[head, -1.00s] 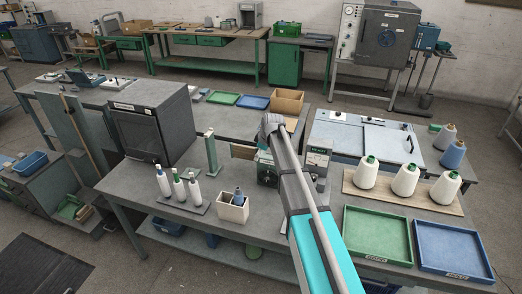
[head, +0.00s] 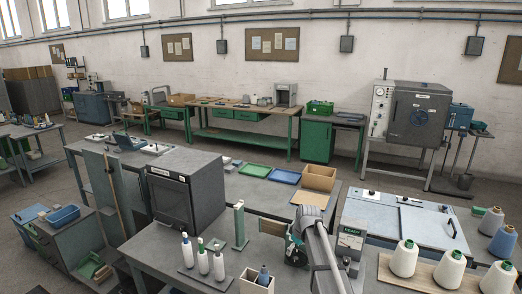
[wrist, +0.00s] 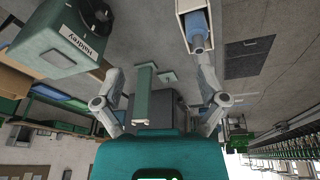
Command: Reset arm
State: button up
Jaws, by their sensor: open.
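My arm (head: 326,262) rises from the bottom edge of the head view over the front bench, and its end covers part of a small green device (head: 296,252). My gripper's fingers cannot be made out there. In the wrist view my gripper (wrist: 160,85) is open and empty, its two grey fingers spread wide. A green post (wrist: 146,92) shows between the fingers, farther off. A white bin with a blue-grey cone (wrist: 197,30) shows beyond the right finger. A green labelled box (wrist: 62,45) is at upper left. No contact with any of them shows.
On the bench stand a dark cabinet (head: 187,190), several white bottles, the green post (head: 239,226) and the white bin (head: 256,283). White cones (head: 404,258) stand on a board at right. A cardboard box (head: 319,178) and trays lie behind. Open air lies above the bench.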

jog(key=s+d+f+m+g+h+b, duration=0.1)
jog(key=s+f+m+b, duration=0.3)
jog(key=s, duration=0.9)
jog(key=s+d+f+m+g+b, duration=0.1)
jog(key=s+f+m+b, duration=0.3)
jog(key=s, duration=0.9)
notch_tip(320, 180, down, 2)
jog(key=shift+s+d+f+m+g+h, duration=0.1)
jog(key=shift+s+d+m+g+h, duration=0.25)
jog(key=shift+d+m, duration=0.35)
jog(key=shift+w, duration=0.1)
